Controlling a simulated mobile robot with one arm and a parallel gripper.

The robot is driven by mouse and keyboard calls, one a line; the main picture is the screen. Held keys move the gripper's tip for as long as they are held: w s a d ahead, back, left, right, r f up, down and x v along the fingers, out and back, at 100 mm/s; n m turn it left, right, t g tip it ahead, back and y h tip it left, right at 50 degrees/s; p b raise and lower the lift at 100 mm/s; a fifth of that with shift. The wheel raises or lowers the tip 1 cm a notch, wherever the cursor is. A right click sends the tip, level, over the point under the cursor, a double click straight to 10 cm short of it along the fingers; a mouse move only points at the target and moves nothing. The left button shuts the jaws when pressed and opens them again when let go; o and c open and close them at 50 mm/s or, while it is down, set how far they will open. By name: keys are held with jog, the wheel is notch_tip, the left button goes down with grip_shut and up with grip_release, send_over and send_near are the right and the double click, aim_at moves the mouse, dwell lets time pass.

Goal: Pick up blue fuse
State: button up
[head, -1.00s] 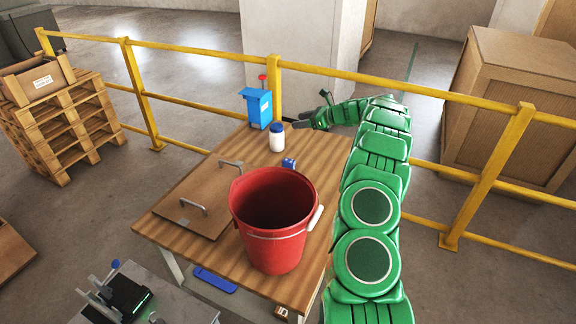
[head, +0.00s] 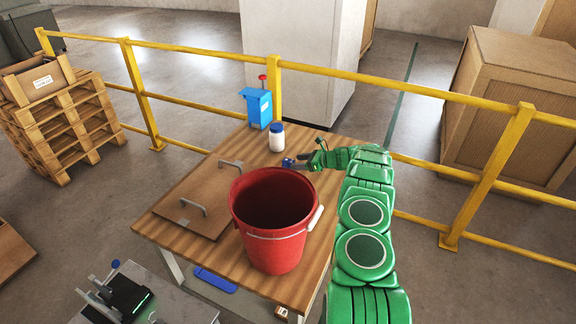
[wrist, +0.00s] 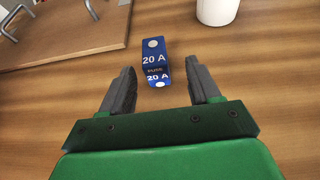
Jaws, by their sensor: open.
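The blue fuse (wrist: 154,60) stands on the wooden table, marked "20 A" in white. In the wrist view it lies just ahead of and between the fingers of my gripper (wrist: 161,92). The fingers are apart, and nothing is between them that I can see them touch. In the head view my gripper (head: 302,164) is low over the table behind the red bucket, at the blue fuse (head: 287,162), which is small and partly hard to make out there.
A red bucket (head: 268,240) stands at the table's near side. A white bottle with a blue lid (head: 277,138) and a blue box device (head: 258,108) stand farther back. A wooden board with handles (head: 197,210) lies left. A yellow railing (head: 400,88) runs behind the table (head: 170,247).

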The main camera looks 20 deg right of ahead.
aim_at(285, 162)
jog(key=shift+a+r+x, duration=0.15)
jog(key=shift+x, duration=1.7)
jog(key=shift+a+r+x, duration=0.15)
jog(key=shift+x, duration=1.7)
jog(key=shift+s, duration=0.15)
jog(key=c, duration=1.1)
